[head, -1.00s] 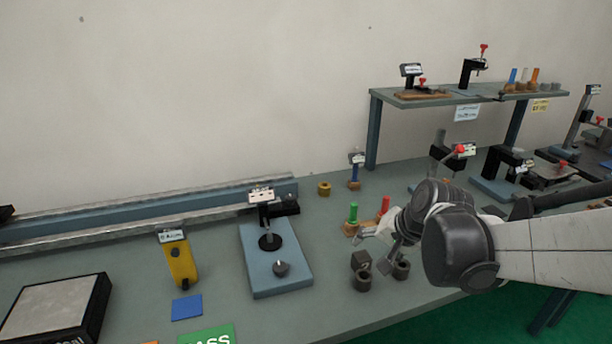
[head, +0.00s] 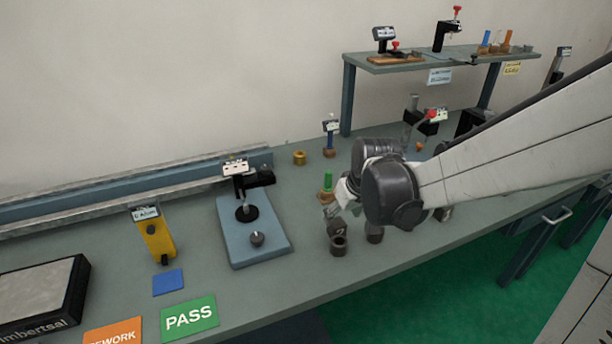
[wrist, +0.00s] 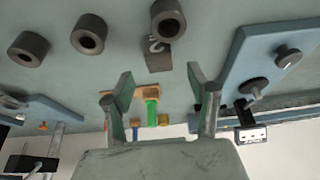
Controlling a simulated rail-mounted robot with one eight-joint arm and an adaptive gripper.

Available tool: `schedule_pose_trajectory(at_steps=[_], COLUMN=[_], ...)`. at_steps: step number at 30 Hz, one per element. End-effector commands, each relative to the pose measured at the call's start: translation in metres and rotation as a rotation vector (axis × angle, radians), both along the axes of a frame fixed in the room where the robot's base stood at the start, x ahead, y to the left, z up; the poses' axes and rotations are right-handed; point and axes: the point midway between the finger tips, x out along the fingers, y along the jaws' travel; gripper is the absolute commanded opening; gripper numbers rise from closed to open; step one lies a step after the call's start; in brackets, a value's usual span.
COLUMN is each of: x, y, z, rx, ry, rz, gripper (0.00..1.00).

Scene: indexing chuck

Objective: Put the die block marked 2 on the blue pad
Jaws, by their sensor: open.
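The die block marked 2 is a dark block (wrist: 157,57) with a pale 2 on its face, seen ahead of my fingers in the wrist view. In the head view the block (head: 335,226) is partly hidden by my gripper and a dark ring. My gripper (wrist: 160,76) is open, with nothing between its fingers. In the head view it (head: 337,207) is close to the block, but I cannot tell the exact gap. The blue pad (head: 168,282) lies bare on the bench at the left, in front of the yellow stand.
Dark rings (head: 338,246) (head: 374,233) stand close to the block. A green peg (head: 327,183) is behind it. The blue-plate fixture (head: 258,247) stands between block and pad. PASS (head: 189,317) and REWORK (head: 113,331) cards lie near the pad.

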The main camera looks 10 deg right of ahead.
Motion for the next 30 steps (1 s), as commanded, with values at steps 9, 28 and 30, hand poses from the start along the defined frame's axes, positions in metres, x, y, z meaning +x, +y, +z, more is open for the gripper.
schedule_pose_trajectory(at_steps=[9,28,30], x=[0.007,0.025,0.025], y=[0.001,0.004,0.004], z=[-0.018,-0.066,-0.066], rx=[0.000,0.000,0.000], ry=[0.000,0.000,0.000], rz=[0.000,-0.001,-0.001], gripper=[0.54,0.54,0.54])
